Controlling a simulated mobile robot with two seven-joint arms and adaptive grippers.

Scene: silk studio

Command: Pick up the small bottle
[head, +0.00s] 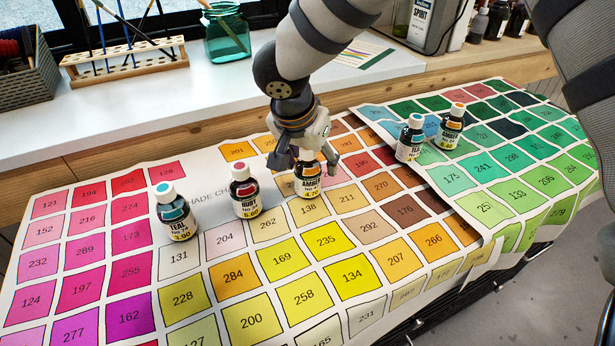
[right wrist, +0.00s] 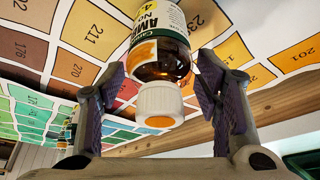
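Several small dark bottles with white caps and printed labels stand on the colour chart (head: 258,315). The amber bottle (head: 307,181) is under my right gripper (head: 304,162) in the head view. In the right wrist view the amber bottle (right wrist: 160,60) lies between the two spread fingers of the gripper (right wrist: 165,95), its orange-dotted cap toward the palm. Gaps show beside the cap; whether a fingertip touches the bottle's body I cannot tell. The ruby bottle (head: 245,192) and a teal bottle (head: 175,212) stand to the left. My left gripper is out of view.
Two more bottles, one teal-capped (head: 410,138) and one orange-capped (head: 451,127), stand on the green chart (head: 530,172) to the right. Behind are a white counter (head: 120,112), a brush rack (head: 125,65), a green glass jar (head: 227,38) and a metal can (head: 432,22).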

